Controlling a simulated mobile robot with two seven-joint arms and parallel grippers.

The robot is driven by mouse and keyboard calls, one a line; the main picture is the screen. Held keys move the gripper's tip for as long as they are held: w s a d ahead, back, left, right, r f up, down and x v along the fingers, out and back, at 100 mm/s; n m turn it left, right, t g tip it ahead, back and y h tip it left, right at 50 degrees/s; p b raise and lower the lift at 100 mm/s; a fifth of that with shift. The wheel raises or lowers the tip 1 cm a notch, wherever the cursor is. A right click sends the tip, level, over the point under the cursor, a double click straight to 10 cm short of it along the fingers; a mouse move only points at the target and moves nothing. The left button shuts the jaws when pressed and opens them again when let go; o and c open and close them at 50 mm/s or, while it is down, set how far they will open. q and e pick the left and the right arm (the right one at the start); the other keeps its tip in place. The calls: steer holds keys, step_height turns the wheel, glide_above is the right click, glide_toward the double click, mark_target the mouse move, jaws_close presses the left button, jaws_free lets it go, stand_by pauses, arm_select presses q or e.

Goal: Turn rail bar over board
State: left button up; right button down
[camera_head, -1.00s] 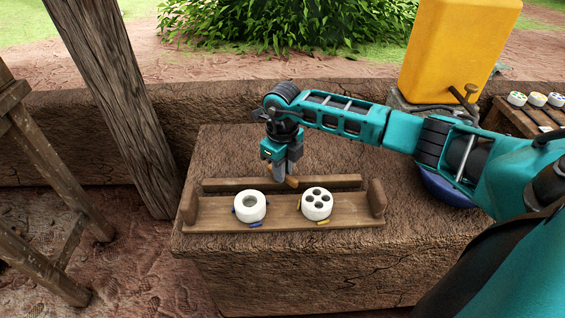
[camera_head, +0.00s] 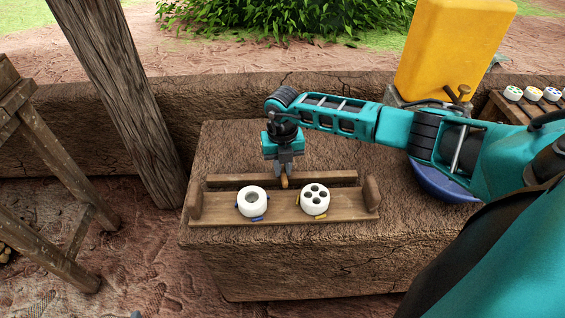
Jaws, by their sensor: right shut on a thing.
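A wooden board (camera_head: 279,213) with upright end pieces lies on the mud block. The rail bar (camera_head: 330,179) is a long wooden strip along the board's back edge, with a short peg-like handle (camera_head: 284,181) near its middle. My right gripper (camera_head: 284,173) points down from above and is shut on this handle. Two white round pieces sit on the board: one with a single large hole (camera_head: 252,201) on the left, one with several holes (camera_head: 315,199) on the right. My left gripper is not in view.
A blue bowl (camera_head: 437,184) stands on the block at right, partly under my right arm. A yellow container (camera_head: 452,50) stands behind it. A wooden post (camera_head: 125,105) leans at left. More white pieces (camera_head: 532,93) sit on a rack at far right.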

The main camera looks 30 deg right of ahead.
mark_target(283, 170)
stand_by(0.4)
steer(key=c, duration=1.1)
jaws_free()
steer(key=shift+r, duration=0.1)
step_height(283, 170, up, 13)
steer(key=p, duration=0.2)
steer(key=shift+p, duration=0.3)
